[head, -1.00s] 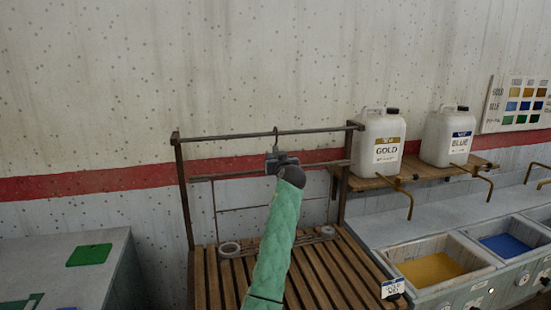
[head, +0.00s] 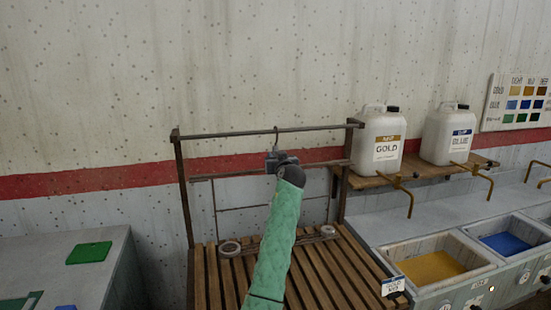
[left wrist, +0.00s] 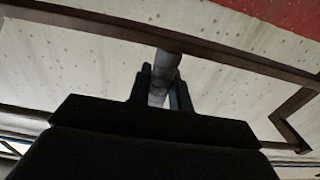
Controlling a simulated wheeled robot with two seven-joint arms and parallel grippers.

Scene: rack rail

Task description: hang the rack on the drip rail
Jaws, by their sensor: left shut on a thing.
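The drip rail (head: 225,134) is the dark top bar of an upright frame in front of the wall. The rack's thin hook (head: 276,138) reaches up to the rail near its middle; I cannot tell whether it bears on the rail or is only beside it. My left gripper (head: 273,161) is just below the rail, shut on the rack's stem. In the left wrist view the grey stem (left wrist: 165,68) stands between both fingers. A lower crossbar (head: 235,174) and thin rods hang below, seemingly part of the rack. My green-sleeved left arm hides their middle. My right gripper is out of view.
Right are a gold jug (head: 382,143), a blue jug (head: 446,135), brass taps and dye basins (head: 432,268). A grey counter (head: 55,260) is at left.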

